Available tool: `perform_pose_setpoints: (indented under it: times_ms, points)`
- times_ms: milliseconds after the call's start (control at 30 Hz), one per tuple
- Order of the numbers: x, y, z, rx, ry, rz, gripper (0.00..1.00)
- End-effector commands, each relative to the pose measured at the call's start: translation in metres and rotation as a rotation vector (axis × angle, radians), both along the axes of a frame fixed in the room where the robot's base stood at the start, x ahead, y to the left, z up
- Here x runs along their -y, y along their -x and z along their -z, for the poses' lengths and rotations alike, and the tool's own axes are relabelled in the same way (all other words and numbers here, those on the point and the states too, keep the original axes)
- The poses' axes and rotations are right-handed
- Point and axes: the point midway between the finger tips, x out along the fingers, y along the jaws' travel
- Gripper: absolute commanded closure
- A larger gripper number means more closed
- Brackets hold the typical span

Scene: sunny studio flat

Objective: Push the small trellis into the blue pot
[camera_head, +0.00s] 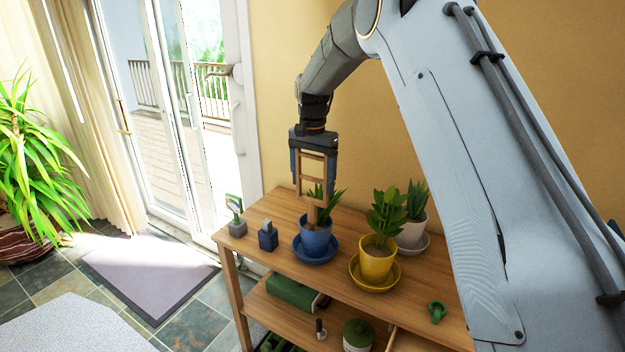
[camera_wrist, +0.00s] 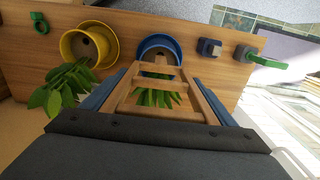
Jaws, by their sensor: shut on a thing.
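The small wooden trellis (camera_head: 312,178) is a ladder-like frame held upright in my gripper (camera_head: 313,170). My gripper is shut on it, with a blue finger on each side; the wrist view also shows the trellis (camera_wrist: 158,87) between the fingers. The trellis's lower end is at the blue pot (camera_head: 317,238), in front of or within its opening; I cannot tell whether it touches the soil. The blue pot stands in a blue saucer (camera_head: 316,258) on the wooden bench and holds a green spiky plant (camera_head: 328,202). The pot's rim (camera_wrist: 160,40) shows at the trellis's far end in the wrist view.
A yellow pot (camera_head: 376,263) with a leafy plant stands right of the blue pot, with a white pot (camera_head: 411,232) behind it.

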Motion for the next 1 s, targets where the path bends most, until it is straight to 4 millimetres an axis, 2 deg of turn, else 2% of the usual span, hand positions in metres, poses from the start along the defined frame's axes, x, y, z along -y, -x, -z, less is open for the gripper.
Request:
perform_pose_setpoints:
  times_ms: [533, 1000]
  points:
    - [0.000, 0.000, 0.011, 0.000, 0.000, 0.000, 0.42]
    - [0.000, 0.000, 0.011, 0.000, 0.000, 0.000, 0.42]
